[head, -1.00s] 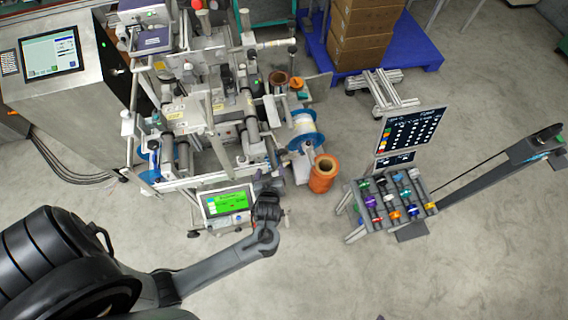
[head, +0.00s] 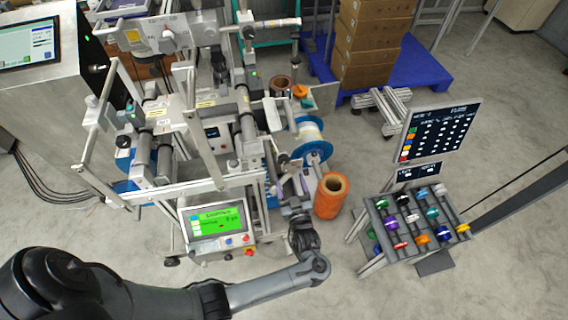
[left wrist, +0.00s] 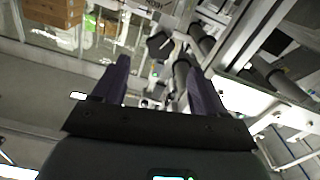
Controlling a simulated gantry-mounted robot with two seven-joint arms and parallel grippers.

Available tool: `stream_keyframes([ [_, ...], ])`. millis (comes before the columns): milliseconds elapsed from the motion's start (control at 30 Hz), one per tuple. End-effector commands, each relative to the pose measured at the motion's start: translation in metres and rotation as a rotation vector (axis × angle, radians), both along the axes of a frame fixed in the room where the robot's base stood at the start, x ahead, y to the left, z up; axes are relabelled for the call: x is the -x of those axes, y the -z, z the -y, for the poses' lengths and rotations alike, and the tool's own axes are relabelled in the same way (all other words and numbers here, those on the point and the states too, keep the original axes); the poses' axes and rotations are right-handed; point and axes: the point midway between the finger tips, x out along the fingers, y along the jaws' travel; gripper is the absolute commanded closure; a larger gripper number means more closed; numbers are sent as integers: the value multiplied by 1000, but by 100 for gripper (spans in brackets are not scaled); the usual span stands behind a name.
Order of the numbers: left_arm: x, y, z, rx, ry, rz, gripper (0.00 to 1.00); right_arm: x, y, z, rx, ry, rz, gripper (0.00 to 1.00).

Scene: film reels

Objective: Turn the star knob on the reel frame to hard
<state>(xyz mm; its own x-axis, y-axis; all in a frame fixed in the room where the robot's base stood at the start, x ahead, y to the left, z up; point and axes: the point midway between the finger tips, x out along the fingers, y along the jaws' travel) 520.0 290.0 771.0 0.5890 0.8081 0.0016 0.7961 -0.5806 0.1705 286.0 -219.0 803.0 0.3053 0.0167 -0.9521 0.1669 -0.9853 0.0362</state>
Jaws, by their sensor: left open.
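The reel frame (head: 215,185) is a metal machine with rollers and bars, left of centre in the head view. My left gripper (head: 291,190) is at its front right corner, beside the green-screen panel and left of the orange spool. In the left wrist view my left gripper (left wrist: 157,78) is open, with two dark fingers apart and nothing between them. A dark round knob (left wrist: 160,45), perhaps the star knob, shows beyond the fingertips, apart from them. Its setting and any hard mark are too small to read. My right gripper is not in view.
A green-screen panel (head: 217,222) stands at the frame's front. An orange spool (head: 330,196) and a blue-rimmed reel (head: 312,140) are to its right. A rack of coloured spools (head: 410,225) with a dark board (head: 437,132) stands farther right.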

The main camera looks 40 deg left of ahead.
Motion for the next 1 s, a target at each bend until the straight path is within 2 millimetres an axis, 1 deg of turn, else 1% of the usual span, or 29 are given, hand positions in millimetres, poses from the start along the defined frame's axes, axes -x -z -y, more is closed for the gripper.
stream_keyframes([
  [400,-38,0,-52,-1,0,0,28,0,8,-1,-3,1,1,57],
  [533,-47,1,-66,-2,-1,-1,28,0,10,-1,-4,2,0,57],
  [733,-56,1,-78,0,0,-1,28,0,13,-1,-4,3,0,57],
  [1000,-58,0,-81,2,1,-3,28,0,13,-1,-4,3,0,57],
])
